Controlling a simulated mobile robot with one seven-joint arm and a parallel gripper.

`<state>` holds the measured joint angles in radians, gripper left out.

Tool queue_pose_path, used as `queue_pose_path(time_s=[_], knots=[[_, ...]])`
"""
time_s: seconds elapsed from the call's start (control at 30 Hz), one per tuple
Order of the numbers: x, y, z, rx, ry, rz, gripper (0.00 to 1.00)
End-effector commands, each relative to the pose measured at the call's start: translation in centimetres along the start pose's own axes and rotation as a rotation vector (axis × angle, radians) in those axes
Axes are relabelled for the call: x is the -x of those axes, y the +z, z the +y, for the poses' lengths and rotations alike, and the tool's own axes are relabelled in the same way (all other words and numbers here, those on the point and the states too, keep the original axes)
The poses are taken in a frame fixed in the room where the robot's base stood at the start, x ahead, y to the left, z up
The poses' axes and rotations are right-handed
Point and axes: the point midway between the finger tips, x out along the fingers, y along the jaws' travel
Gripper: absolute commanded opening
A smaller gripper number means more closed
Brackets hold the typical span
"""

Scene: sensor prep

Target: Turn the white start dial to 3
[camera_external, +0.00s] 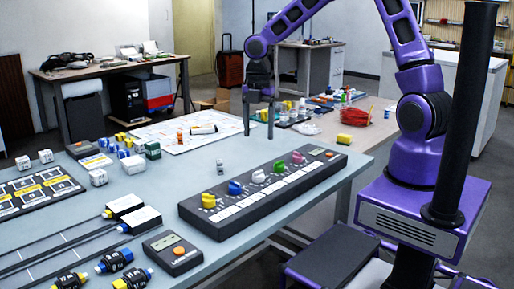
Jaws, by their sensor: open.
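The dark dial panel (263,192) lies on the near table, with a row of coloured dials along its top. The white dial (258,176) sits mid-row, between a blue dial (235,187) and a green dial (279,166). A yellow dial (208,200) is at the left end and a pink dial (297,157) is right of the green one. Numbers and the white dial's pointer are too small to read. My gripper (259,130) is open and empty, pointing down. In the picture it appears above the panel and apart from the dials.
A handheld device with an orange button (172,252) lies left of the panel. A small grey object (220,166) stands just behind the panel. The table around it is mostly clear.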

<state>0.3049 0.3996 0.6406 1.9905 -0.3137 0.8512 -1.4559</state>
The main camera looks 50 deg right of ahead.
Motion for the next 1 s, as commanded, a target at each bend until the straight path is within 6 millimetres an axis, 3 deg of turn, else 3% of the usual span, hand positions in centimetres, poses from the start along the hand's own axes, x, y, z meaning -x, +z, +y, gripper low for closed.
queue_pose_path(time_s=[0.3, 0.5, 0.7, 1.0], knots=[[-7.4, -0.1, -0.1, 0.002, -0.004, 0.002, 0.74], [-10.9, -0.1, 0.0, 0.001, -0.001, 0.000, 0.74], [-12.7, -0.1, 0.0, 0.001, 0.001, 0.000, 0.74], [-13.0, 0.0, 0.0, -0.001, 0.002, -0.001, 0.74]])
